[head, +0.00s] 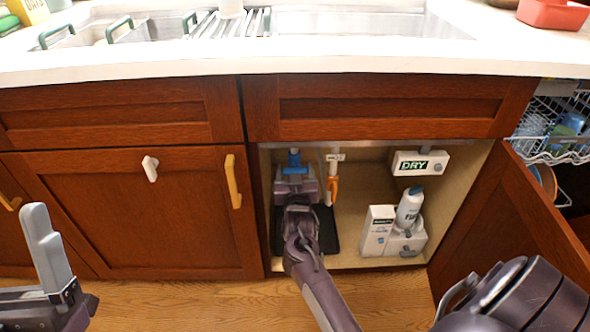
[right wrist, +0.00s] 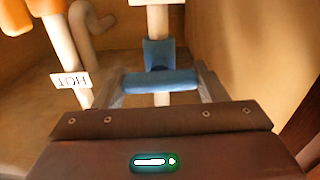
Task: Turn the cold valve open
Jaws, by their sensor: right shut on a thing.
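The cold valve is blue and sits on a white pipe inside the open cabinet under the sink. Its blue body (head: 294,158) shows just above my right gripper (head: 297,180) in the head view. In the right wrist view its blue handle (right wrist: 160,82) lies crosswise to the pipe, between the two fingers of my right gripper (right wrist: 160,88), which is shut on it. My left gripper (head: 45,250) is at the lower left edge of the head view, far from the valve. It is partly cut off, so its opening is unclear.
The orange hot valve (head: 331,190) is close to the right, with a HOT tag (right wrist: 71,80). The open cabinet door (head: 500,215) stands at the right.

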